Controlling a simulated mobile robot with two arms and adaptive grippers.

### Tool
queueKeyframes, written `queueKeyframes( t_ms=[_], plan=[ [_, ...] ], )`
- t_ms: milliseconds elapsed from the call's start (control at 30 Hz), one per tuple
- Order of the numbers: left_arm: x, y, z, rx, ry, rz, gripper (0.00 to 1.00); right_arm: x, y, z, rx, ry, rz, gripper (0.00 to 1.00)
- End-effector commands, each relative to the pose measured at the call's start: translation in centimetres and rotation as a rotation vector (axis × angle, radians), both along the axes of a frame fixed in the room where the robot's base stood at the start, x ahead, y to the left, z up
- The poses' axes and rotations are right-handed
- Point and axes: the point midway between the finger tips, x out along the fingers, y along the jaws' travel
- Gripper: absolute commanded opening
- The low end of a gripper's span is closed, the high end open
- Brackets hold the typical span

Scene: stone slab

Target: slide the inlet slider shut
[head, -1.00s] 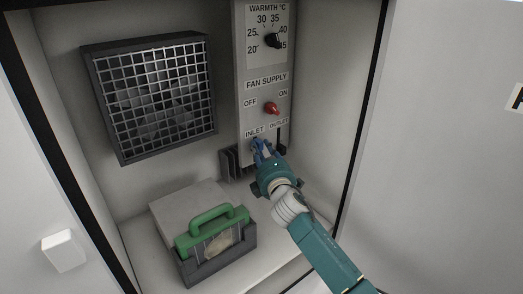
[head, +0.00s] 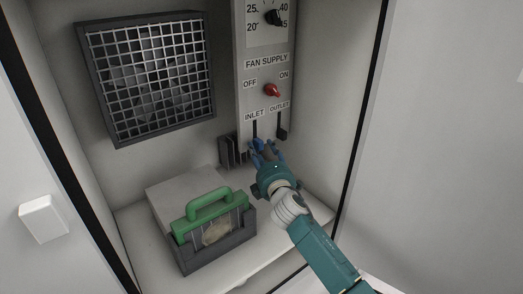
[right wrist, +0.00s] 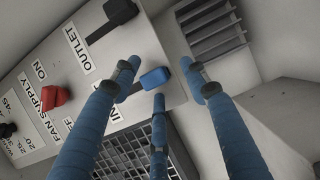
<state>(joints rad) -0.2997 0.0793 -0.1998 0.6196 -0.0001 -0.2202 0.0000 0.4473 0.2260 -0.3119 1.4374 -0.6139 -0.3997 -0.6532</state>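The inlet slider has a blue knob (head: 258,142), low in its dark slot below the INLET label on the grey panel. The knob also shows in the right wrist view (right wrist: 155,78), at the far end of its slot from the label. My right gripper (head: 264,150) is at the knob, partly hiding it in the head view. In the right wrist view its blue fingers (right wrist: 159,80) are spread around the knob, with gaps visible beside it. Whether any finger touches the knob is unclear. My left gripper is in neither view.
The black outlet slider knob (head: 282,134) is close on the right. A red fan switch (head: 272,90) and a warmth dial (head: 273,17) are above. Dark fins (head: 232,152) stand on the left. A green-handled filter (head: 209,205) sits in a grey holder below.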

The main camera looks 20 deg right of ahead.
Motion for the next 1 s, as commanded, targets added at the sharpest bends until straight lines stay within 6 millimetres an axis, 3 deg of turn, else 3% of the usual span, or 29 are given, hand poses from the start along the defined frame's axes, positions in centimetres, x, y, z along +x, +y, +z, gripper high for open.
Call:
queueKeyframes(
  t_ms=[367,800,1000],
  plan=[
    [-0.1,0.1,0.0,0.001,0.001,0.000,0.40,-0.8,0.0,0.2,0.000,-0.005,0.001,0.45],
    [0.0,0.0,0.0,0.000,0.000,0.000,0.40,-9.5,0.5,0.2,0.000,-0.003,0.002,0.45],
    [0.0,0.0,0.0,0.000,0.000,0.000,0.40,-11.6,0.5,0.2,0.000,-0.003,0.001,0.45]
  ],
)
